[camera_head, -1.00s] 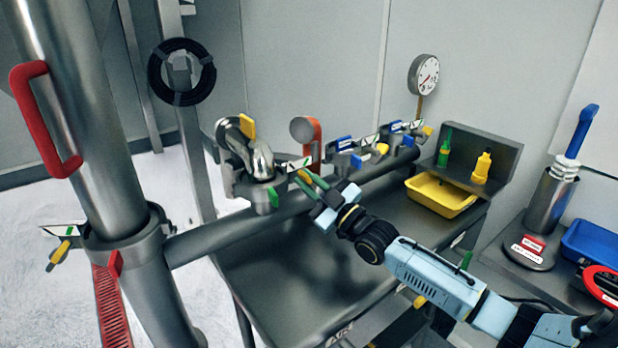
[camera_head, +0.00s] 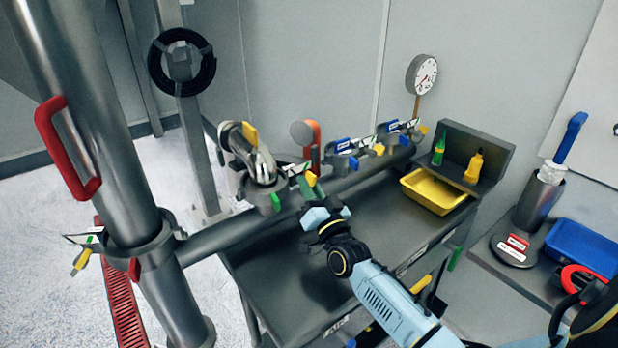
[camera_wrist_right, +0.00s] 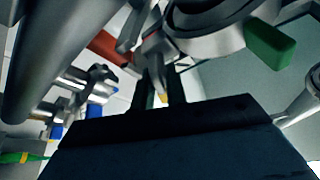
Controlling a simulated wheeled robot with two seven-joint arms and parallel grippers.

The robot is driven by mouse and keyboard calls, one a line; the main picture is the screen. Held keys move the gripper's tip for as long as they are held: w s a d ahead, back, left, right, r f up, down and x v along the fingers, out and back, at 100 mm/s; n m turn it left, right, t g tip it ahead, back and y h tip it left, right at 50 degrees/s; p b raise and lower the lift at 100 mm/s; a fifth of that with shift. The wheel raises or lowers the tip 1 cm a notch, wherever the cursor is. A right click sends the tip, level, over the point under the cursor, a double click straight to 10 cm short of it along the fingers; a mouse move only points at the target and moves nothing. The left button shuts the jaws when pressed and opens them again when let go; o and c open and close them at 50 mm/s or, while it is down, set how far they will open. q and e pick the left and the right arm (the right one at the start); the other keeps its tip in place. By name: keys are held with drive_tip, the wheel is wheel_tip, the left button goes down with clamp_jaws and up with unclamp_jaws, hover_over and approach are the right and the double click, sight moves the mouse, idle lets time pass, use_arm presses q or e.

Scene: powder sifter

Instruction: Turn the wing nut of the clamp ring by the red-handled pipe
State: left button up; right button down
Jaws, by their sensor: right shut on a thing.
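My right gripper (camera_head: 314,192) is at the clamp ring (camera_head: 262,190) with a green tab on the horizontal pipe, near an upright orange-red handle (camera_head: 314,140). Its narrow fingers are shut on the yellow-orange wing nut (camera_head: 310,178) on the right of this ring. The wrist view shows a small yellow bit of the wing nut (camera_wrist_right: 162,97) between the fingers; the rest is hidden. At the left, a thick upright pipe (camera_head: 100,130) with a red handle (camera_head: 62,150) carries another clamp ring (camera_head: 145,257), whose yellow wing nut (camera_head: 81,262) hangs free. My left gripper is out of view.
More clamps with blue tabs (camera_head: 343,145) sit along the pipe at the right. Behind my arm are a yellow tray (camera_head: 435,192), two small bottles and a gauge (camera_head: 424,72). A blue tray (camera_head: 585,248) is at far right. The dark tabletop below is mostly clear.

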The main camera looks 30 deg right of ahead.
drive_tip(key=shift+r+m+g+h+p, duration=0.1)
drive_tip(key=shift+m+g+h+p, duration=0.15)
drive_tip(key=shift+m+h+p, duration=0.6)
drive_tip(key=shift+m+g+h+p, duration=0.15)
drive_tip(key=shift+m+g+p, duration=0.15)
drive_tip(key=shift+m, duration=1.15)
drive_tip(key=c, duration=1.5)
unclamp_jaws()
drive_tip(key=shift+c, duration=0.2)
drive_tip(key=v, duration=1.3)
drive_tip(key=shift+s, duration=0.2)
drive_tip(key=shift+a, duration=0.1)
